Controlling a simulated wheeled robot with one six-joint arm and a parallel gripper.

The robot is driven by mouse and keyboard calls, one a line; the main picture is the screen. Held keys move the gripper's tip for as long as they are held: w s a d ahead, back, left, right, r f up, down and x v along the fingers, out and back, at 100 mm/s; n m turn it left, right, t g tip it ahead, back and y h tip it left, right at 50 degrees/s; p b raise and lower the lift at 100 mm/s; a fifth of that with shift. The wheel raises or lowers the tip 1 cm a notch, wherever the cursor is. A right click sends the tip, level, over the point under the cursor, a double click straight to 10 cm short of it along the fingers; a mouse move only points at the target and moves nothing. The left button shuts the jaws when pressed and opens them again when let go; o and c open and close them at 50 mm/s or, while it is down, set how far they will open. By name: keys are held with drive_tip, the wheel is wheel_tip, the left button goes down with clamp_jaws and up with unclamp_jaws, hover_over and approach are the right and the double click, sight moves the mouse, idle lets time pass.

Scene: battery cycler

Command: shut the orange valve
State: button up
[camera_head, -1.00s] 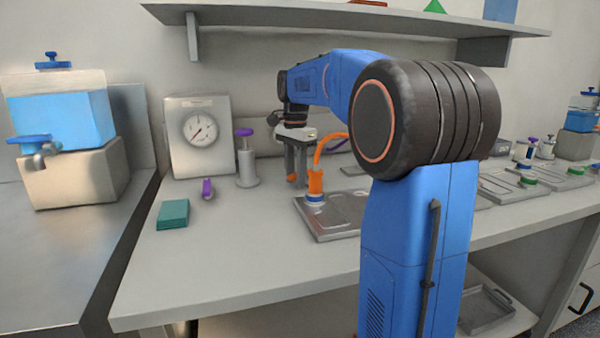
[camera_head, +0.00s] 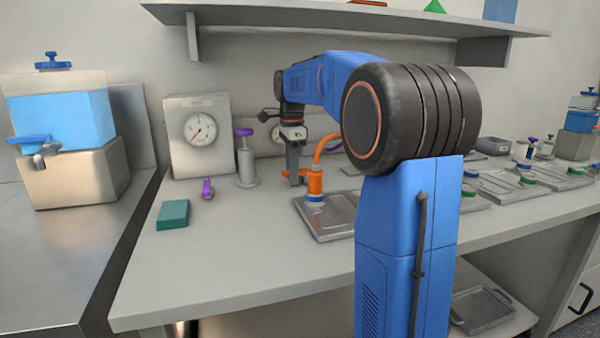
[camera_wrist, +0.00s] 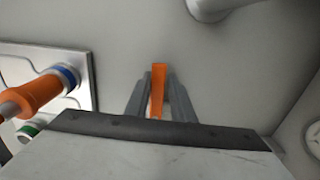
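The orange valve handle (camera_head: 289,176) is on the bench behind the steel plate's left end. It also shows as an upright orange bar in the wrist view (camera_wrist: 158,85). My gripper (camera_head: 295,172) points straight down over it. In the wrist view the grey fingers (camera_wrist: 158,100) lie close along both sides of the bar and appear shut on it. The valve's body below the handle is mostly hidden.
An orange connector with a hose (camera_head: 315,184) stands on the steel plate (camera_head: 325,225), close right of my gripper. A purple-topped cylinder (camera_head: 246,165) and a gauge box (camera_head: 198,140) stand to the left. A teal block (camera_head: 173,214) lies in front.

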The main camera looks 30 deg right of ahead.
drive_tip(key=shift+w, duration=0.2)
idle(0.5)
drive_tip(key=shift+o, duration=1.2)
wheel_tip(320, 180, up, 8)
drive_tip(key=shift+w, duration=0.2)
drive_tip(key=shift+d, duration=0.1)
